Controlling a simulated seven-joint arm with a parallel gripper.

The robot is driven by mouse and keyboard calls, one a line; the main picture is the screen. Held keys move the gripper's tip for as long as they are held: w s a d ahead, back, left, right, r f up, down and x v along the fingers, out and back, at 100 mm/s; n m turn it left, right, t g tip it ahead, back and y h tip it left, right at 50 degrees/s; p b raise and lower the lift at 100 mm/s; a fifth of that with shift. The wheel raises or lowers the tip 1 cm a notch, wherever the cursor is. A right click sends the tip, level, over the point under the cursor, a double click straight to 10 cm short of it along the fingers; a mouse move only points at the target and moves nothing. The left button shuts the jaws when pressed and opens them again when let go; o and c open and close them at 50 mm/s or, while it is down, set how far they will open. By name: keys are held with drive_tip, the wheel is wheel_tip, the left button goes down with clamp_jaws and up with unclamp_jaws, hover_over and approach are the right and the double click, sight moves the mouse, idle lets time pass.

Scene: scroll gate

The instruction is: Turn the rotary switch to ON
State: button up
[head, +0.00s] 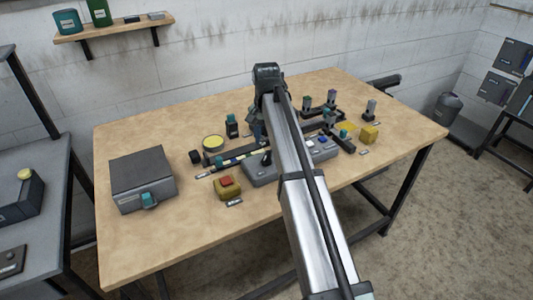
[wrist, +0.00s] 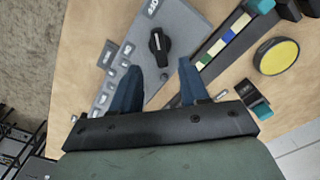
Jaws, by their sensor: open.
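The rotary switch (wrist: 159,45) is a black knob with a white mark, set on a grey panel (wrist: 181,18). In the wrist view its mark points up toward a small label, whose text is hard to read. The switch also shows in the head view (head: 266,159), left of my arm, which covers part of the panel. My gripper (wrist: 159,66) is open, with its two blue fingers apart and nothing between them. In the wrist view the knob lies just beyond the fingertips, between their lines; I see no contact.
A yellow disc (wrist: 277,57) and a strip with coloured segments (wrist: 224,37) lie right of the panel in the wrist view. In the head view, a yellow box with a red button (head: 227,187) and a grey case (head: 142,178) stand to the left.

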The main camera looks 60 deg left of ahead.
sight(266, 155)
wheel_tip(266, 155, down, 7)
drive_tip(key=shift+r, duration=0.2)
drive_tip(key=shift+c, duration=0.3)
clamp_jaws()
